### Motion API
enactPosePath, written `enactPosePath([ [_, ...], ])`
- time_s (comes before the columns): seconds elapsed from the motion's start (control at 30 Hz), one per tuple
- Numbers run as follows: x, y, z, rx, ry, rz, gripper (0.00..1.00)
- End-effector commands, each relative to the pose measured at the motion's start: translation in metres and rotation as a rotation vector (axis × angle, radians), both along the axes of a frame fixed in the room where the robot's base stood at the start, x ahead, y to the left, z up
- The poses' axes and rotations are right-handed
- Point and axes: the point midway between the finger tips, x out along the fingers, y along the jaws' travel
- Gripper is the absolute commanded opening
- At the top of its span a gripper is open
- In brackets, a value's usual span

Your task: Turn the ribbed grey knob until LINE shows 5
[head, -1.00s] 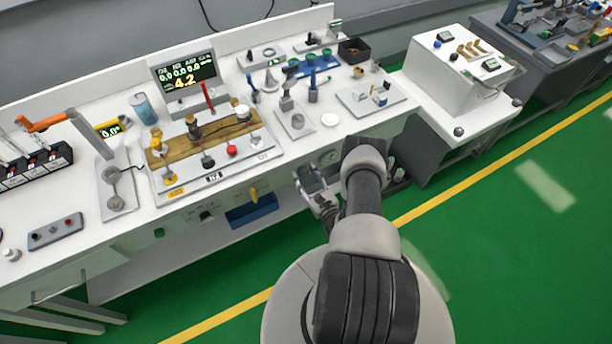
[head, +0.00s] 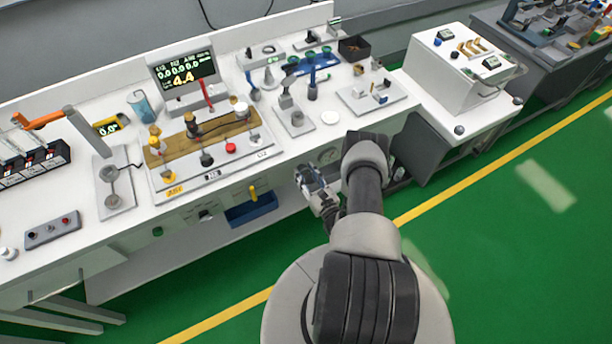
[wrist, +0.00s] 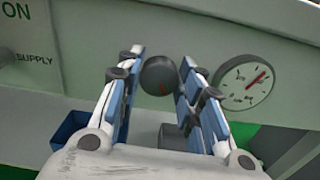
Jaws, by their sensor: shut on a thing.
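The dark grey knob (wrist: 159,75), with a small red mark, sits on the cart's front panel between the two fingers of my gripper (wrist: 161,68) in the wrist view. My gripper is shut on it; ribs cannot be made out. In the head view my gripper (head: 311,184) is at the panel and the knob cannot be made out there. The display (head: 184,71) on the bench shows a large yellow 4.4 below a row of small green figures; its small label is hard to read. A round gauge (wrist: 245,83) with a red needle is right of the knob.
A blue bin (head: 251,209) hangs under the panel, left of my gripper. The bench top (head: 235,178) above carries several fixtures. A white-topped cart (head: 455,100) stands to the right. Green floor is open in front.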

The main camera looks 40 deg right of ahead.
Motion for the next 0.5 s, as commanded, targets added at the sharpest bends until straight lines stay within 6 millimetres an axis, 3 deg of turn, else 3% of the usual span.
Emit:
enactPosePath([
  [0.5,0.0005,-0.0022,-0.0012,0.394,-0.098,0.001,0.1],
])
